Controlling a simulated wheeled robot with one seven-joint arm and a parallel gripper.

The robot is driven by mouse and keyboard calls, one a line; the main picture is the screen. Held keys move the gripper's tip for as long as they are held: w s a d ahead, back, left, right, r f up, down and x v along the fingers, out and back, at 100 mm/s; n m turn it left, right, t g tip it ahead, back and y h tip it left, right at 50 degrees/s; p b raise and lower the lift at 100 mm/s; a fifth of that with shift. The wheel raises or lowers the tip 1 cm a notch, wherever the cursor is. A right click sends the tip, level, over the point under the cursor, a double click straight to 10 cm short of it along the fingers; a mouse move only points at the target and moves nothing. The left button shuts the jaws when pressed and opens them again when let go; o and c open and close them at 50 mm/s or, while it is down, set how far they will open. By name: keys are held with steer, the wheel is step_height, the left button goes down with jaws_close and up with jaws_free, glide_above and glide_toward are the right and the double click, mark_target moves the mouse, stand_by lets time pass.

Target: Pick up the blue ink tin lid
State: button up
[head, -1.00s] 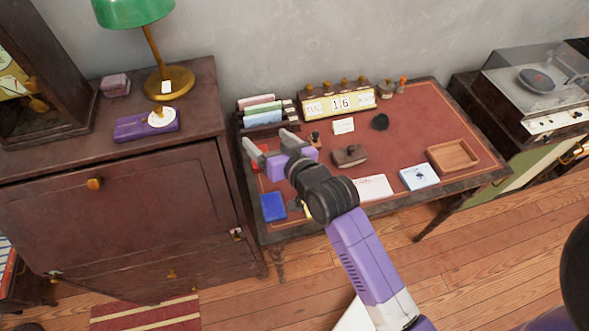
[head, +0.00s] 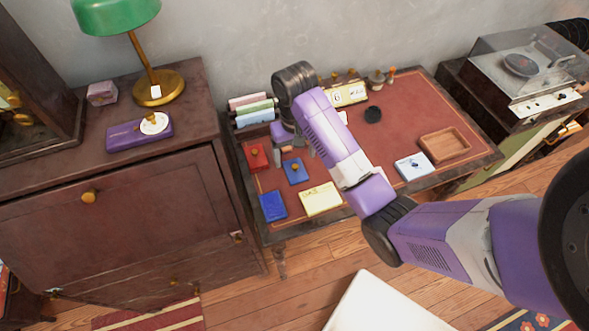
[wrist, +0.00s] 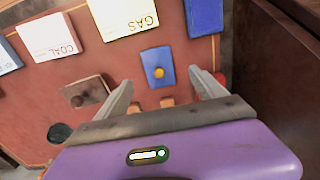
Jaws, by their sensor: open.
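The blue ink tin lid (head: 295,171) is a small blue rectangle with a round brass knob, on the left part of the red desk top. In the wrist view the lid (wrist: 153,58) lies just beyond the fingertips, roughly between them. My gripper (head: 294,153) is partly hidden by my arm in the head view, pointing down at the desk behind the lid. In the wrist view my gripper (wrist: 160,78) has its fingers spread apart with nothing held. A red lid (head: 257,157) with a knob lies to the left, partly behind the right finger in the wrist view.
A dark blue booklet (head: 272,206) and a yellow GAS card (head: 320,198) lie near the front edge. A wooden tray (head: 445,145) is at the right. A tall cabinet (head: 120,215) stands left.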

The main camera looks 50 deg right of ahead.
mark_target(295, 166)
step_height(295, 166, down, 2)
steer(key=shift+f, duration=0.1)
steer(key=shift+w+d+f, duration=0.1)
steer(key=shift+d+f, duration=0.1)
steer(key=shift+f, duration=1.1)
steer(key=shift+w+d+f, duration=0.1)
steer(key=shift+d+f, duration=0.05)
steer(key=shift+f, duration=1.15)
steer(key=c, duration=1.5)
steer(key=shift+o, duration=0.2)
steer(key=shift+r, duration=0.1)
